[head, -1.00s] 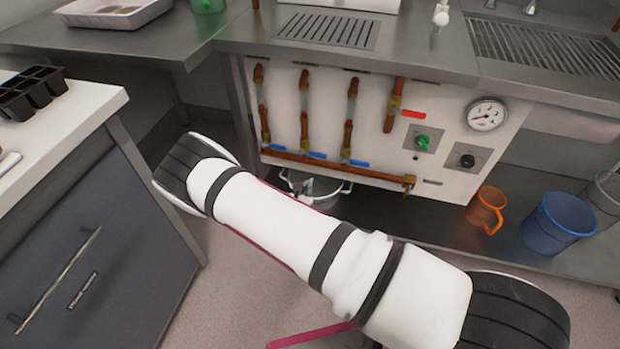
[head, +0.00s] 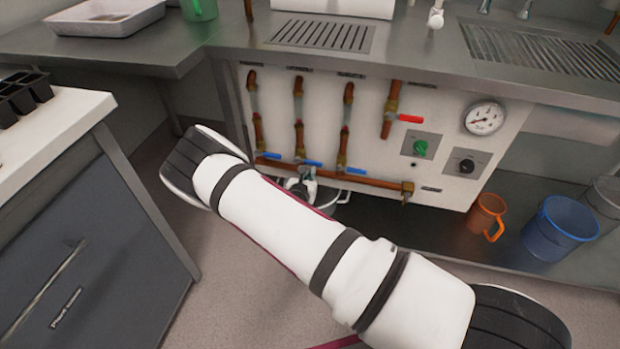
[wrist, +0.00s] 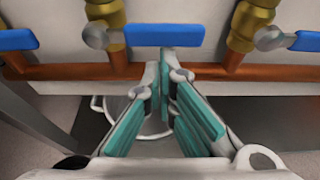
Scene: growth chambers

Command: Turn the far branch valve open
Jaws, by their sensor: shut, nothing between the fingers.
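Three branch valves stand in a row on the white panel, each with a brass body and a blue lever lying level across its vertical pipe. In the head view they are the left valve (head: 268,155), the middle valve (head: 312,163) and the right valve (head: 355,171); which one is called far I cannot tell. My gripper (head: 303,178) is just below the middle lever. In the wrist view my gripper (wrist: 165,72) is shut and empty, its teal-padded fingers converging below the middle blue lever (wrist: 162,35). Parts of the left lever (wrist: 18,39) and right lever (wrist: 306,40) show beside it.
A copper manifold pipe (head: 375,180) runs level under the valves. A pale pot (head: 335,195) sits beneath, partly hidden by my arm. A red-levered valve (head: 410,118), gauge (head: 484,118), orange jug (head: 487,216) and blue bucket (head: 560,227) are to the right. A dark cabinet (head: 100,230) stands left.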

